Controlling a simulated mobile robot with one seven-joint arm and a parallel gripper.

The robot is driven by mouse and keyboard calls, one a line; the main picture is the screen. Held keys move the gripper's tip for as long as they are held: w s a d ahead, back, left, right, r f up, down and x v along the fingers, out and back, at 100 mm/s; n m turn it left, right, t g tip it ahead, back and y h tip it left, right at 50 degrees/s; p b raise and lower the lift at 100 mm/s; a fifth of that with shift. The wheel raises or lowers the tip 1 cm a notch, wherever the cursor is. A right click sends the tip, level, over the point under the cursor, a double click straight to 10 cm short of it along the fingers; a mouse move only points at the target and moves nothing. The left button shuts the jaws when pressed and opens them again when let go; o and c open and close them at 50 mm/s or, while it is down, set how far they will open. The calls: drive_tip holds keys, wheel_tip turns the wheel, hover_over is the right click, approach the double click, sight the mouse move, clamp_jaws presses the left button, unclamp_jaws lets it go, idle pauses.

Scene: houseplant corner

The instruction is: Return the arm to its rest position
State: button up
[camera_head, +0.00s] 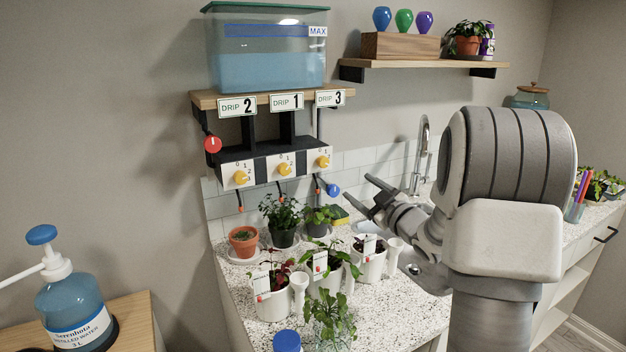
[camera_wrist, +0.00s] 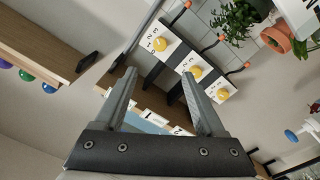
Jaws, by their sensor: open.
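My gripper (camera_head: 363,194) is in the air over the counter, right of the drip panel and above the potted plants. Its two fingers are spread apart and nothing is between them. In the wrist view my gripper (camera_wrist: 158,98) also shows open and empty, with the drip panel (camera_wrist: 188,65) and its yellow knobs beyond the fingertips. My arm rises at the right of the head view and bends toward the wall. The wrist view looks tilted, with the plants at its upper right.
The speckled counter (camera_head: 415,311) holds several potted plants, including a terracotta pot (camera_head: 243,242) and white pots (camera_head: 271,303). A water tank (camera_head: 268,68) sits on the shelf above the drip panel. A wall shelf (camera_head: 424,64) is at upper right. A pump bottle (camera_head: 74,307) stands at lower left.

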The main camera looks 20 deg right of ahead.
drive_tip(key=s+a+r+m+g+h+p, duration=0.35)
drive_tip(key=s+a+r+m+h, duration=0.25)
drive_tip(key=s+r, duration=0.45)
drive_tip(key=s+a+f+g+y, duration=0.1)
drive_tip(key=s+a+f+g, duration=0.1)
drive_tip(key=s, duration=0.6)
drive_tip(key=s+a+f+m+g+y+p, duration=0.1)
drive_tip(key=s+a+f+g, duration=0.2)
drive_tip(key=s+a, duration=0.3)
drive_tip(key=s+a+f+m+g, duration=0.1)
drive_tip(key=s+a+f+g, duration=0.2)
drive_tip(key=s, duration=0.8)
drive_tip(key=shift+a+g+y, duration=0.4)
drive_tip(key=shift+a+g, duration=0.15)
drive_tip(key=shift+a, duration=0.4)
drive_tip(key=shift+o, duration=0.6)
